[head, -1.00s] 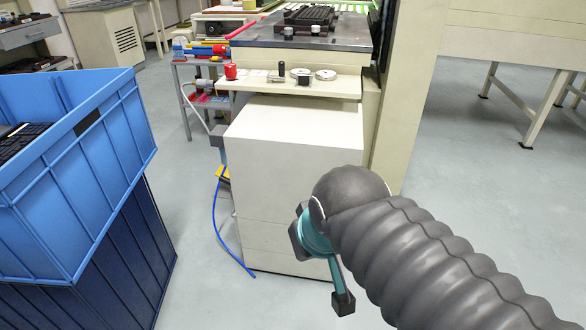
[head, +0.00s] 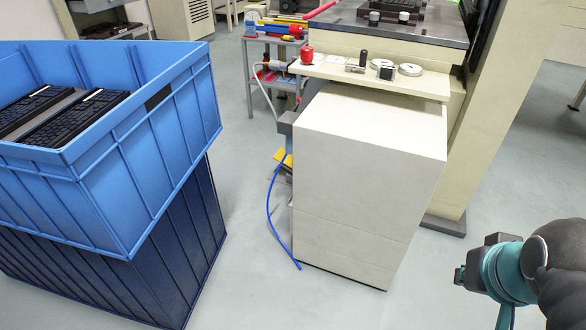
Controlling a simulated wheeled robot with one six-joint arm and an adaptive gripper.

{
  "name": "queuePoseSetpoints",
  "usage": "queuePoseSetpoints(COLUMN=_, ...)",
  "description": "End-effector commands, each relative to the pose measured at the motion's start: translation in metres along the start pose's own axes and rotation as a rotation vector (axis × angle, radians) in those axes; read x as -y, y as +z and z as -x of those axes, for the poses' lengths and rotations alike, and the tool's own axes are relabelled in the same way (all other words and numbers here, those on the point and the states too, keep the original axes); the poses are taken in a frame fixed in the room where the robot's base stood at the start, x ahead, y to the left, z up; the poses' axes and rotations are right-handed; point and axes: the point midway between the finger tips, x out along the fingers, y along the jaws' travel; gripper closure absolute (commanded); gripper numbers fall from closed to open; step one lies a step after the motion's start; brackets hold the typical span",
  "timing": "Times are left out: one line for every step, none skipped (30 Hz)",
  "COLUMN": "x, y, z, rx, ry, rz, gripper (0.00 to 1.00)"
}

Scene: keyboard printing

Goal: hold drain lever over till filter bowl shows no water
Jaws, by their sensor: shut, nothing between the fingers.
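I cannot make out the filter bowl or the drain lever. A grey fitting (head: 286,122) shows at the left side of the cream machine cabinet (head: 368,150), partly hidden behind it. A yellow part (head: 283,158) sits below the fitting, and a blue hose (head: 269,215) runs from there down to the floor. Whether these belong to the filter cannot be told. Only the teal and dark wrist of my arm shows, at the lower right, well apart from the cabinet's left side. My gripper's fingers are out of the picture.
A blue crate (head: 178,125) holding black keyboards stands on a dark blue crate (head: 150,270) at the left. A ledge (head: 425,88) with a red knob (head: 307,55) juts out above the cabinet. Grey floor (head: 245,270) lies open between crates and cabinet.

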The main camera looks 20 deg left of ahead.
Motion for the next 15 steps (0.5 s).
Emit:
queuePoseSetpoints(x=0.001, y=-0.002, z=-0.001, rx=-0.001, ry=-0.003, rz=0.002, gripper=1.0)
queuePoseSetpoints(x=0.003, y=-0.003, z=-0.002, rx=-0.002, ry=-0.007, rz=0.003, gripper=1.0)
queuePoseSetpoints(x=0.005, y=-0.007, z=-0.004, rx=-0.004, ry=-0.015, rz=0.007, gripper=1.0)
queuePoseSetpoints(x=0.008, y=-0.011, z=-0.007, rx=-0.007, ry=-0.023, rz=0.009, gripper=1.0)
queuePoseSetpoints(x=0.012, y=-0.016, z=-0.01, rx=-0.01, ry=-0.033, rz=0.013, gripper=1.0)
queuePoseSetpoints(x=0.018, y=-0.024, z=-0.015, rx=-0.016, ry=-0.049, rz=0.019, gripper=1.0)
queuePoseSetpoints(x=0.024, y=-0.03, z=-0.019, rx=-0.02, ry=-0.063, rz=0.024, gripper=1.0)
queuePoseSetpoints(x=0.031, y=-0.038, z=-0.024, rx=-0.027, ry=-0.08, rz=0.028, gripper=1.0)
queuePoseSetpoints(x=0.041, y=-0.049, z=-0.032, rx=-0.035, ry=-0.102, rz=0.035, gripper=1.0)
queuePoseSetpoints(x=0.05, y=-0.058, z=-0.038, rx=-0.043, ry=-0.12, rz=0.039, gripper=1.0)
queuePoseSetpoints(x=0.059, y=-0.067, z=-0.045, rx=-0.05, ry=-0.138, rz=0.043, gripper=1.0)
queuePoseSetpoints(x=0.072, y=-0.078, z=-0.054, rx=-0.058, ry=-0.162, rz=0.047, gripper=1.0)
queuePoseSetpoints(x=0.081, y=-0.086, z=-0.061, rx=-0.066, ry=-0.179, rz=0.05, gripper=1.0)
queuePoseSetpoints(x=0.091, y=-0.093, z=-0.068, rx=-0.072, ry=-0.195, rz=0.051, gripper=1.0)
queuePoseSetpoints(x=0.105, y=-0.103, z=-0.077, rx=-0.081, ry=-0.216, rz=0.054, gripper=1.0)
